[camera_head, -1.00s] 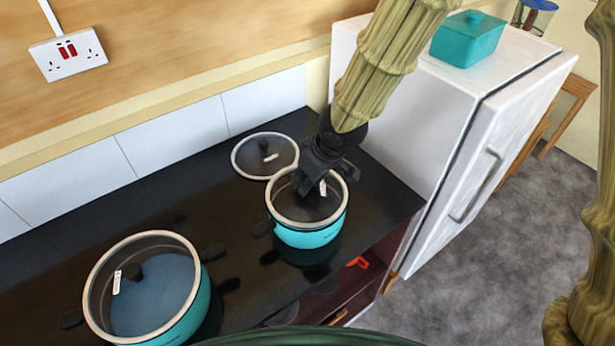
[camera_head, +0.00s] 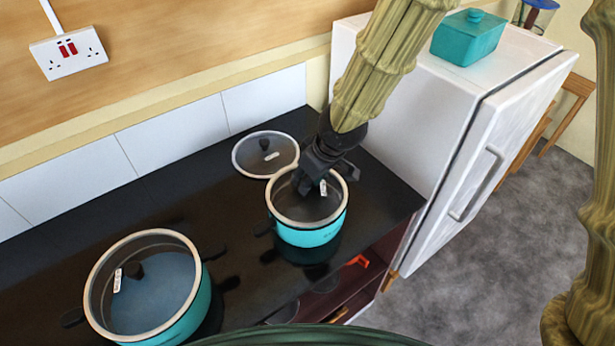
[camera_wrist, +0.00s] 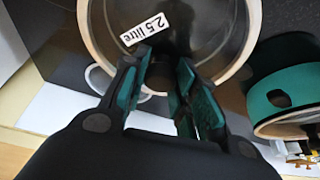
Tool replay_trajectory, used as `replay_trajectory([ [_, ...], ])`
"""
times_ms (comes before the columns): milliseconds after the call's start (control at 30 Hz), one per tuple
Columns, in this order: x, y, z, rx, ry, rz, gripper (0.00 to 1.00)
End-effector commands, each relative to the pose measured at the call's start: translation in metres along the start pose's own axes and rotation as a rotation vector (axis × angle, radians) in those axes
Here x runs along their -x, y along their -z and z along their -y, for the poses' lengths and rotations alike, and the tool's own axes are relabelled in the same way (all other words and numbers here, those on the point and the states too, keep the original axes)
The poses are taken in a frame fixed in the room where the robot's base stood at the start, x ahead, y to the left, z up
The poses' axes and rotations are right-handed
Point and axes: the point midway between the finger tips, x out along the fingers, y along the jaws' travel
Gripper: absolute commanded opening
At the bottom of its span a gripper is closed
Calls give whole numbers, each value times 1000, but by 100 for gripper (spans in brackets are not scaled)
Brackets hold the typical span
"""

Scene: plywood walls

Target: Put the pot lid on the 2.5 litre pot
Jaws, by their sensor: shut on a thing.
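The small teal pot (camera_head: 306,237) stands on the black counter in the head view. A glass lid (camera_head: 309,212) with a pale rim sits level at its top, and I see no gap between them. In the wrist view the lid (camera_wrist: 203,32) carries a white label reading "2.5 litre". My gripper (camera_head: 304,187) reaches down over the lid from behind. In the wrist view its fingers (camera_wrist: 157,85) are closed around the dark knob at the lid's middle, which they largely hide.
A larger teal pot (camera_head: 190,313) with a glass lid stands at the front left. Another glass lid (camera_head: 247,154) lies on the counter behind the small pot, close to it. A white fridge (camera_head: 425,140) with a teal box (camera_head: 467,45) on top stands to the right.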

Motion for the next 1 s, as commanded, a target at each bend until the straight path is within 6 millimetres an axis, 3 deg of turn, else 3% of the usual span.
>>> replay_trajectory([
  [900,-9,-4,0,1,0,-1,0],
  [933,-9,-4,0,1,0,-1,34],
  [1000,-9,-4,0,1,0,-1,47],
])
